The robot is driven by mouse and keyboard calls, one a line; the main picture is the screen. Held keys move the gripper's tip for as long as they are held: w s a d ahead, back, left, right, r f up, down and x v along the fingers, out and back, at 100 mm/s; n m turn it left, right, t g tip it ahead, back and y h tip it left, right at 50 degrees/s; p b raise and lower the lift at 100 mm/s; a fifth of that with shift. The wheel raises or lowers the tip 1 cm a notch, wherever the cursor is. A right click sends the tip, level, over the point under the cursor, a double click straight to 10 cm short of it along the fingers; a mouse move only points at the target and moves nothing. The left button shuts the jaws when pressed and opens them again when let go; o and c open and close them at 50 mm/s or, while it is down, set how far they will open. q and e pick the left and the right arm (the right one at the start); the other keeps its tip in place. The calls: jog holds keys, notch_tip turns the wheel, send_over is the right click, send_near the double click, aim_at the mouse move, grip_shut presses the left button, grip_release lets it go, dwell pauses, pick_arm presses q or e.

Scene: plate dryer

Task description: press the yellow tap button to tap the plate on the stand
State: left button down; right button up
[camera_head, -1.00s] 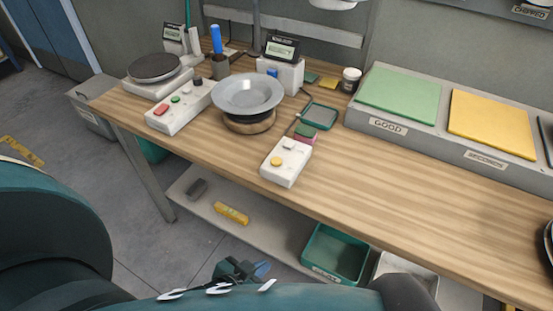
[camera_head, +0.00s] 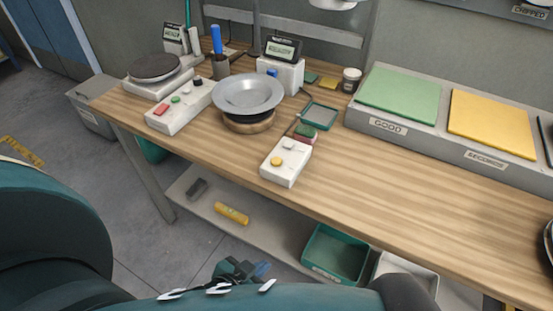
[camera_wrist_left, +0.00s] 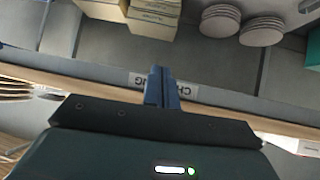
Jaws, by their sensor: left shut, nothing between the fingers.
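The yellow tap button (camera_head: 276,161) is on a white control box (camera_head: 285,177) near the front edge of the wooden table. A grey plate (camera_head: 248,94) rests on a round wooden stand (camera_head: 248,125), behind and left of that box. My left gripper (camera_head: 262,269) is low in the head view, in front of the table and well apart from the button. Its blue fingers are shut together with nothing between them, as the left wrist view (camera_wrist_left: 162,88) also shows. My right gripper is not in view.
Left of the stand are a white box with red and green buttons (camera_head: 179,107) and a round dark scale (camera_head: 154,67). A green tray (camera_head: 320,116) lies behind the control box. GOOD (camera_head: 399,96) and SECONDS (camera_head: 491,121) pads stand at right.

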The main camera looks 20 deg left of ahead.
pick_arm(q)
jog(key=shift+s, duration=0.1)
dwell(0.5)
jog(key=w+d+r+m+t+h+b, duration=0.15)
jog(key=w+r+m+t+h, duration=0.35)
jog(key=w+r+m, duration=0.9)
jog(key=d+r+m+g+h+b, duration=0.1)
jog(key=d+r+m+g+h, duration=0.3)
jog(key=m, duration=0.6)
jog(key=d+r+m+g+h, duration=0.15)
jog(key=r+m+h, duration=0.25)
jog(key=r+m, duration=0.4)
jog(key=w+a+f+m+g+y+b, duration=0.1)
jog(key=w+a+m+y, duration=0.7)
jog(key=m, duration=0.8)
jog(key=a+f+y, duration=0.1)
jog(key=a+y, duration=0.2)
jog(key=a, duration=0.2)
jog(key=shift+w+a+b, duration=0.15)
jog(key=shift+a+b, duration=0.2)
jog(key=shift+b, duration=0.05)
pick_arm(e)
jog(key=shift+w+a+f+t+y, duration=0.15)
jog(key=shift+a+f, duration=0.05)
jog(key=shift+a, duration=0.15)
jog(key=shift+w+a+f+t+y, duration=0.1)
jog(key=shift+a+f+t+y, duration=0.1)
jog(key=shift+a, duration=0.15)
pick_arm(q)
jog(key=shift+g, duration=0.25)
